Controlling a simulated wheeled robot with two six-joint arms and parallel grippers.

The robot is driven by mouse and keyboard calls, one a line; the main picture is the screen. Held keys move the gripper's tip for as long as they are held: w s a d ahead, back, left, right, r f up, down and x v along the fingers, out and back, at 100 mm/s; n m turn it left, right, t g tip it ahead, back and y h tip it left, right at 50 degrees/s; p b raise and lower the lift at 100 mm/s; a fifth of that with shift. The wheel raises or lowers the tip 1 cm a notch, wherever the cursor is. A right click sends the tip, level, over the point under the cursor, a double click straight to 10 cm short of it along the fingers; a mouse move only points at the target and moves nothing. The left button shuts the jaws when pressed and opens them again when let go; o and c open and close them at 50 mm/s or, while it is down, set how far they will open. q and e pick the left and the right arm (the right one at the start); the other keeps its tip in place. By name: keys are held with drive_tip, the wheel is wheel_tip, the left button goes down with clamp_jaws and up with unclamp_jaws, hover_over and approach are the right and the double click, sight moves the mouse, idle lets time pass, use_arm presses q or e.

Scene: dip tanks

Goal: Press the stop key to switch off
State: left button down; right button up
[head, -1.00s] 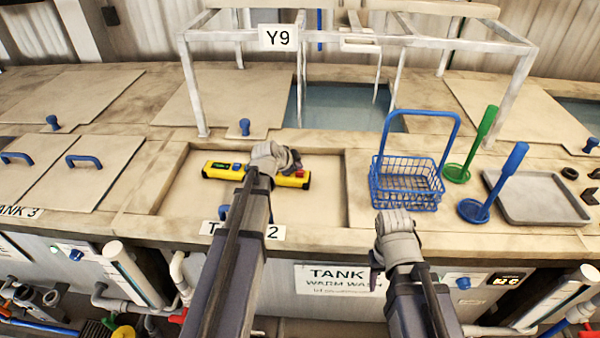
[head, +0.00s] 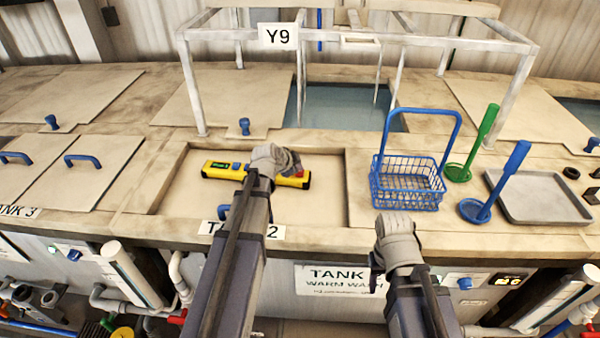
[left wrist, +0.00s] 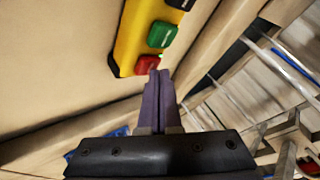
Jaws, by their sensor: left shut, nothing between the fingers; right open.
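A yellow control box (head: 213,170) lies in the recessed panel of the middle tank, partly hidden by my left gripper. In the left wrist view the yellow box (left wrist: 133,38) shows a dark key, a green key (left wrist: 161,34) and a red key (left wrist: 147,64) at its end. My left gripper (left wrist: 160,73) is shut and empty, its fingertips right at the red key; I cannot tell whether they touch it. In the head view my left gripper (head: 276,160) is over the box's right part, fingertips hidden. My right gripper (head: 397,240) is open at the bench's front edge.
A blue wire basket (head: 408,185), a blue ladle (head: 478,209), a green ladle (head: 458,172) and a grey tray (head: 540,198) stand on the right. A white frame marked Y9 (head: 278,36) stands behind. The left of the recess (head: 185,200) is clear.

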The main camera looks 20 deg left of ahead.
use_arm(q)
drive_tip(key=shift+f+b, duration=0.35)
drive_tip(key=shift+r, duration=0.1)
idle(0.5)
drive_tip(key=shift+r+p, duration=0.8)
drive_tip(key=shift+p, duration=0.15)
wheel_tip(320, 180, up, 5)
drive_tip(key=p, duration=0.5)
drive_tip(key=shift+r, duration=0.1)
idle(1.2)
